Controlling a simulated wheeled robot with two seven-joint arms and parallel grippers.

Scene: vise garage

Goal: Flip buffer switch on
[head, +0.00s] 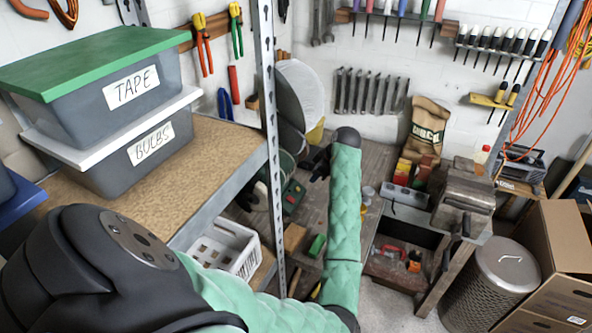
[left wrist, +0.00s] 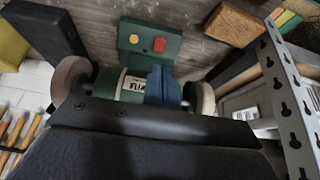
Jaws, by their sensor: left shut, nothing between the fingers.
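The green bench buffer (left wrist: 125,83) shows in the left wrist view, with a pale wheel at each end. Its green switch box (left wrist: 147,60) carries a round yellow button (left wrist: 134,39) and a red button (left wrist: 160,45). In the head view the box (head: 293,196) shows small, left of my left gripper, with red on it. My left gripper (head: 318,168) is shut and empty, at the end of the green-sleeved arm, close to the buffer. I cannot tell whether it touches anything. Part of the buffer is hidden behind the shelf post and dark gripper housing. My right gripper is out of view.
A metal shelf post (head: 271,130) stands left of my forearm. The shelf (head: 205,165) holds bins labelled TAPE (head: 125,88) and BULBS (head: 150,148). A vise (head: 463,200) and a brown sack (head: 425,130) are on the bench to the right.

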